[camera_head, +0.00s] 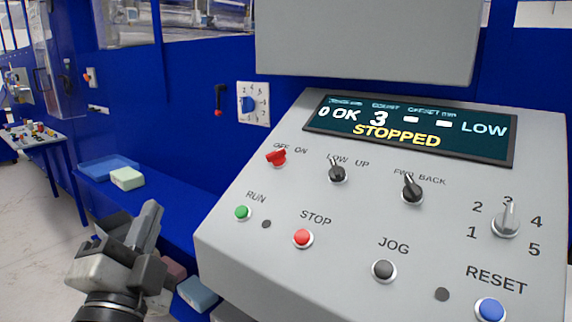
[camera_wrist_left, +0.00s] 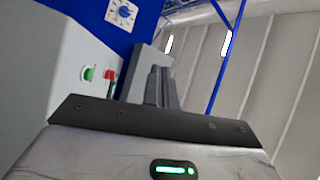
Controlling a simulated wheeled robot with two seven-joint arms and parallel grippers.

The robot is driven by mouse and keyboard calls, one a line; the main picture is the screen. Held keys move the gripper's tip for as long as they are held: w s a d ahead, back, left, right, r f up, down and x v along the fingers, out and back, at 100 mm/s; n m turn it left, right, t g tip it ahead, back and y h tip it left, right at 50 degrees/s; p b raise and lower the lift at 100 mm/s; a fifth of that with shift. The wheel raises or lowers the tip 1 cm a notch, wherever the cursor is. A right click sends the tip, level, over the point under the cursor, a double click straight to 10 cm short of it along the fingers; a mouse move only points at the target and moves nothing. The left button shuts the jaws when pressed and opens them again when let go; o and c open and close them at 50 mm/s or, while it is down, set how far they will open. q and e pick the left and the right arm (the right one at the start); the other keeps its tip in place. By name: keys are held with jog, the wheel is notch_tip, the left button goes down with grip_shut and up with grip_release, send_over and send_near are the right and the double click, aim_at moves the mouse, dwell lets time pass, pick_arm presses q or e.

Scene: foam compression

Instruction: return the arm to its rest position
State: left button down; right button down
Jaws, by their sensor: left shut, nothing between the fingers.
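My left gripper (camera_head: 148,222) is at the lower left in the head view, left of the grey control panel (camera_head: 345,245) and apart from it. Its fingers are together with nothing between them. In the left wrist view its fingers (camera_wrist_left: 161,85) point up beside the panel edge, with the green button (camera_wrist_left: 88,73) and red button (camera_wrist_left: 109,75) to their left. The panel screen (camera_head: 410,130) reads "0 OK 3", "LOW" and "STOPPED". My right gripper is in neither view.
The panel carries a red switch (camera_head: 277,157), black knobs, a silver selector (camera_head: 506,220) and a blue reset button (camera_head: 490,309). A pale green block (camera_head: 127,178) lies by a blue tray (camera_head: 105,167) on the blue ledge. A light blue block (camera_head: 197,294) is close to my left gripper.

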pick_arm(q)
jog(key=s+a+f+n+g+y, duration=0.1)
jog(key=a+f+n+g+y, duration=0.15)
jog(key=f, duration=0.45)
jog(key=a+f+n+g+y, duration=0.1)
jog(key=a+f+n+g, duration=0.1)
jog(key=f+n+g, duration=0.3)
jog(key=s+d+f+n+g+h, duration=0.2)
jog(key=s+f+n+g+h, duration=0.15)
jog(key=s+f+g, duration=1.25)
jog(key=w+d+f+t+h, duration=0.2)
jog(key=d+f+t, duration=0.4)
jog(key=f+t, duration=0.4)
jog(key=shift+w+f+t+h, duration=0.4)
jog(key=shift+w+t, duration=0.1)
jog(key=shift+t, duration=0.05)
jog(key=shift+d, duration=0.1)
